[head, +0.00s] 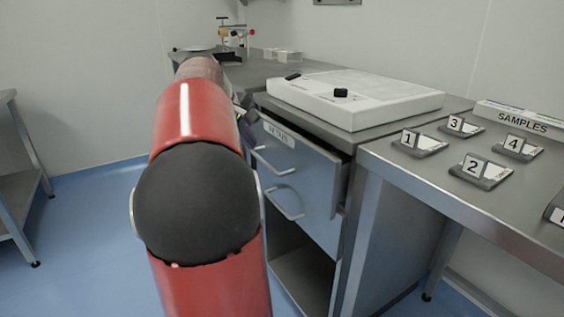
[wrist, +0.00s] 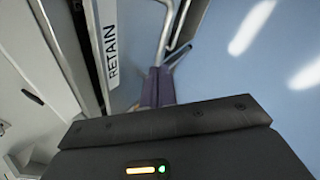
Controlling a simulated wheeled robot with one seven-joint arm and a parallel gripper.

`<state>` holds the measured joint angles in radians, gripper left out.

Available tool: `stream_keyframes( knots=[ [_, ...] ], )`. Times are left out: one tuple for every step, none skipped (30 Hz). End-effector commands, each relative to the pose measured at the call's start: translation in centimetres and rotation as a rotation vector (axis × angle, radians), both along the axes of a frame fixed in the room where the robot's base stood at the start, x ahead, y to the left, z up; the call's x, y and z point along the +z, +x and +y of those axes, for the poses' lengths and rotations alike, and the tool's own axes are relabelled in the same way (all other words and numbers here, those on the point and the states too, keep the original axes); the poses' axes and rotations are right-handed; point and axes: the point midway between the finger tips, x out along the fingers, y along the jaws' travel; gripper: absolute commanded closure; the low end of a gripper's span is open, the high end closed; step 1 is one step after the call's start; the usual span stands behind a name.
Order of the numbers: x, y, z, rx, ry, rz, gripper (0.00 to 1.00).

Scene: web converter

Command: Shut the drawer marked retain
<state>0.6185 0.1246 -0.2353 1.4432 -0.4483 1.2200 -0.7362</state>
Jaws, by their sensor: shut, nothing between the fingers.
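The drawer marked RETAIN (head: 315,163) is the upper one in the steel cabinet. Its front stands out from the cabinet, with a dark gap behind it, so it is partly open. Its label (wrist: 111,52) reads RETAIN in the wrist view, on the drawer front (wrist: 125,22). A bar handle (wrist: 166,35) juts from that front. My gripper (wrist: 157,78) is shut and empty, its purple fingers in front of the drawer near the handle. I cannot tell whether they touch. In the head view my red arm hides most of the gripper.
A lower drawer with a handle (head: 287,206) sits below, over an open shelf. A white board (head: 365,98) lies on the cabinet top. A steel table (head: 450,200) with numbered plates stands right. Blue floor (head: 85,225) is free at left.

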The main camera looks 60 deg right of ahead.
Motion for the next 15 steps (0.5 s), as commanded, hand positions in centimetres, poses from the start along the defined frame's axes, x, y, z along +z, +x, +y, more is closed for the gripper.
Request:
stream_keyframes(
  knots=[
    [-0.5, -1.0, 1.6, 0.123, 0.018, 0.137, 1.00],
    [-0.6, -1.5, 2.4, 0.199, 0.030, 0.225, 1.00],
    [-0.7, -2.1, 3.5, 0.293, 0.043, 0.336, 1.00],
    [-0.7, -2.6, 4.2, 0.361, 0.054, 0.417, 1.00],
    [-0.7, -3.0, 4.9, 0.423, 0.064, 0.493, 1.00],
    [-0.6, -3.5, 5.8, 0.497, 0.077, 0.588, 1.00],
    [-0.5, -3.9, 6.3, 0.546, 0.087, 0.653, 1.00],
    [-0.4, -4.1, 6.8, 0.588, 0.096, 0.709, 1.00],
    [-0.2, -4.4, 7.4, 0.634, 0.107, 0.776, 1.00],
    [-0.1, -4.6, 7.7, 0.664, 0.113, 0.818, 1.00],
    [0.0, -4.8, 7.9, 0.687, 0.119, 0.851, 1.00],
    [0.1, -5.0, 8.2, 0.710, 0.126, 0.886, 1.00],
    [0.1, -5.1, 8.3, 0.721, 0.130, 0.903, 1.00],
    [0.1, -5.2, 8.3, 0.730, 0.132, 0.916, 1.00],
    [0.0, -5.2, 8.3, 0.737, 0.134, 0.926, 1.00]
  ],
)
